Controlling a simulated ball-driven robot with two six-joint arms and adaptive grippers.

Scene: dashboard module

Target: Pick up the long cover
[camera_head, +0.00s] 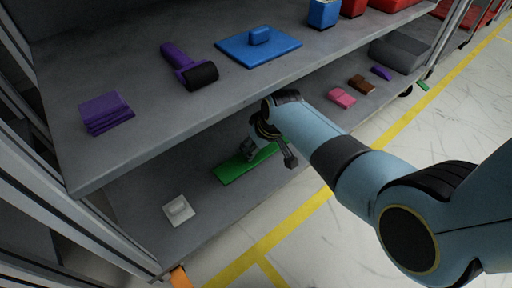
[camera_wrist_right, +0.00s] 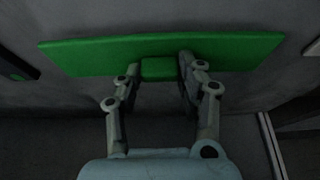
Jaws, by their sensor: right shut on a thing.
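The long cover is a flat green bar (camera_head: 233,170) on the lower shelf in the head view, partly hidden by my right arm. In the right wrist view the green cover (camera_wrist_right: 100,54) spans most of the picture, with a small green block-like handle (camera_wrist_right: 158,69) at its middle. My right gripper (camera_wrist_right: 160,68) has its fingers on both sides of this handle and is shut on it. In the head view the right gripper (camera_head: 268,150) is over the cover. I cannot tell whether the cover touches the shelf. My left gripper is not in view.
The upper shelf (camera_head: 140,150) overhangs behind my arm and holds a blue plate (camera_head: 270,52), a purple and black roller-like thing (camera_head: 190,66) and purple sheets (camera_head: 106,112). A white square piece (camera_head: 178,210) and a pink piece (camera_head: 342,97) lie on the lower shelf.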

